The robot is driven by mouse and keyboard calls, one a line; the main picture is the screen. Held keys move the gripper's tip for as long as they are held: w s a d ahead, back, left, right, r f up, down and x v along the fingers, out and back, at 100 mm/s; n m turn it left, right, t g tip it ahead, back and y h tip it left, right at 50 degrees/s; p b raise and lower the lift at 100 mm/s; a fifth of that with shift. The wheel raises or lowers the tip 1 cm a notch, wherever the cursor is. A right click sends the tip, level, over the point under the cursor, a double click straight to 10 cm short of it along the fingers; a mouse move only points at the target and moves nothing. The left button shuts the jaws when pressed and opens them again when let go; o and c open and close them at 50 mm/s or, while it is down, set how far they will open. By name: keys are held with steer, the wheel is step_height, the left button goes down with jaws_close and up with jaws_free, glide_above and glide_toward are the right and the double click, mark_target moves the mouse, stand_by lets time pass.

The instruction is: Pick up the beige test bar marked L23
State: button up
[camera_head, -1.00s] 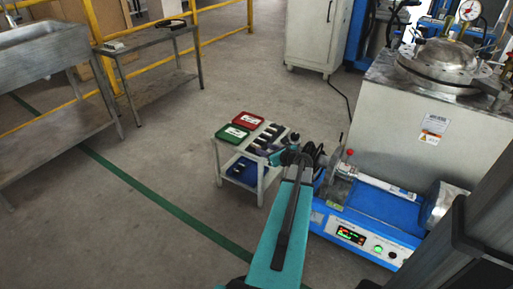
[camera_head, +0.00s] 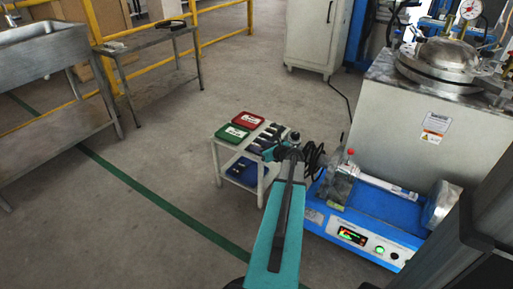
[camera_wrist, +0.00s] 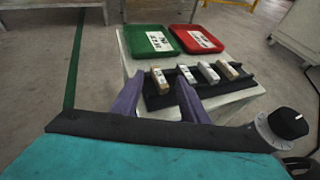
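Several small upright bars stand in a row in a black rack (camera_wrist: 154,101). In the wrist view the leftmost bar (camera_wrist: 160,80) and the rightmost bar (camera_wrist: 228,71) look beige or tan; the two between, a second bar (camera_wrist: 186,75) and a third bar (camera_wrist: 208,72), look paler. Their top markings are too small to read, so I cannot tell which is L23. My gripper (camera_wrist: 159,78) is open and empty, its purple fingers apart on either side of the leftmost bar's line of sight, seemingly short of it. In the head view my arm mostly hides the gripper.
The rack stands on a small white table (camera_head: 216,160). A green tray (camera_wrist: 152,40) and a red tray (camera_wrist: 196,39), each with a white label, lie behind it. A blue bin (camera_head: 243,172) sits on the shelf below. A blue machine (camera_head: 372,215) stands close on the right.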

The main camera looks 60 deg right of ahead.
steer(key=shift+w+d+f, duration=0.2)
steer(key=shift+w+f, duration=0.05)
steer(key=shift+w, duration=0.25)
jaws_close()
